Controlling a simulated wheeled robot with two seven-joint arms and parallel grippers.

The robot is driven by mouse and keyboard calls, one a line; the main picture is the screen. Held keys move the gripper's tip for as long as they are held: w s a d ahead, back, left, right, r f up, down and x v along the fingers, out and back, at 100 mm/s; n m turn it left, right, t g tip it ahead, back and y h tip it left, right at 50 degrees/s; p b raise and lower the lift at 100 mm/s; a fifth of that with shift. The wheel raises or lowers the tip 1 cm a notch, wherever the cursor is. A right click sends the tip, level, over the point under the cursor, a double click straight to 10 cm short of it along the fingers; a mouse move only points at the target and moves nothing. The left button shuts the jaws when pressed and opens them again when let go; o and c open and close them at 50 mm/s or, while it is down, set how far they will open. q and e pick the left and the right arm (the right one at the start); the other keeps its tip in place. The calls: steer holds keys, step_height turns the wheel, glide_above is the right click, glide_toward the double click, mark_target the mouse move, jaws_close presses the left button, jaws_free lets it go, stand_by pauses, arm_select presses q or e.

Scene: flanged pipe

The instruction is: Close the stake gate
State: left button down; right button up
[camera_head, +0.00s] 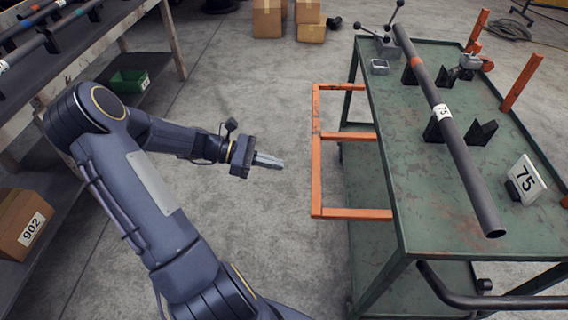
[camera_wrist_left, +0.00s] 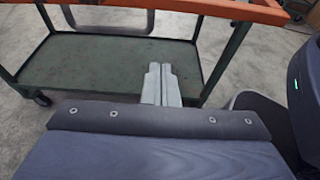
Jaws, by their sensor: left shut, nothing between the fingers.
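The stake gate (camera_head: 317,150) is an orange metal frame with crossbars. In the head view it juts out from the left side of the green cart (camera_head: 420,190), over the floor. Part of its orange bar (camera_wrist_left: 215,10) crosses the top of the left wrist view. My left gripper (camera_head: 280,163) is in the air to the left of the gate, apart from it, its fingers pointing right. In the wrist view its two fingers (camera_wrist_left: 161,84) lie together, shut with nothing between them. My right gripper is not in view.
Orange stakes (camera_head: 522,82) stand along the cart's far side. A rack (camera_head: 90,60) stands at left.

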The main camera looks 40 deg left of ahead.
arm_select(q)
steer(key=w+d+r+b, duration=0.1)
steer(key=w+d+b, duration=0.1)
steer(key=w+d, duration=0.2)
steer(key=d, duration=0.2)
steer(key=shift+d+r, duration=0.25)
steer(key=shift+d, duration=0.05)
steer(key=shift+r, duration=0.1)
